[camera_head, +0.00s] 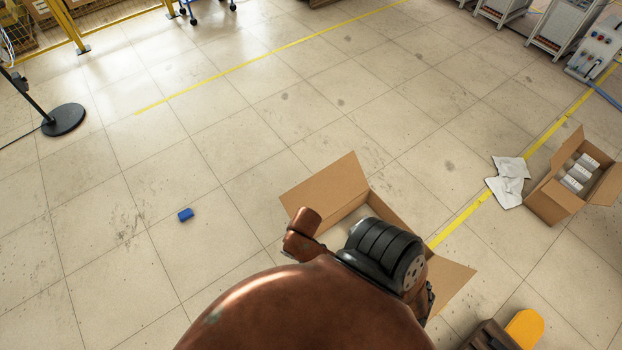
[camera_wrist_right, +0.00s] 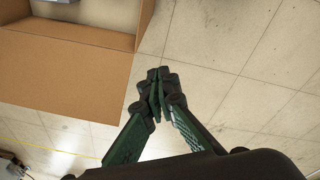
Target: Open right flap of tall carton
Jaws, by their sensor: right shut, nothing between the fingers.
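An open brown carton (camera_head: 390,212) stands on the floor near the middle of the head view, largely hidden behind my copper-coloured arm. One flap (camera_head: 328,185) is spread out at its far left side. Another flap (camera_head: 452,285) sticks out at its right side, beyond my arm. In the right wrist view a large brown cardboard panel (camera_wrist_right: 60,75) of a carton fills the upper left. My right gripper (camera_wrist_right: 158,80) is shut and empty. Its fingertips appear just right of the panel's edge, over the floor; I cannot tell the height gap. My left gripper is not in view.
A second open carton (camera_head: 577,180) with white items stands at the right, beside white sheets (camera_head: 509,182). A blue block (camera_head: 185,214) lies on the floor at the left. A black stand base (camera_head: 64,119) is further left. The floor between is clear.

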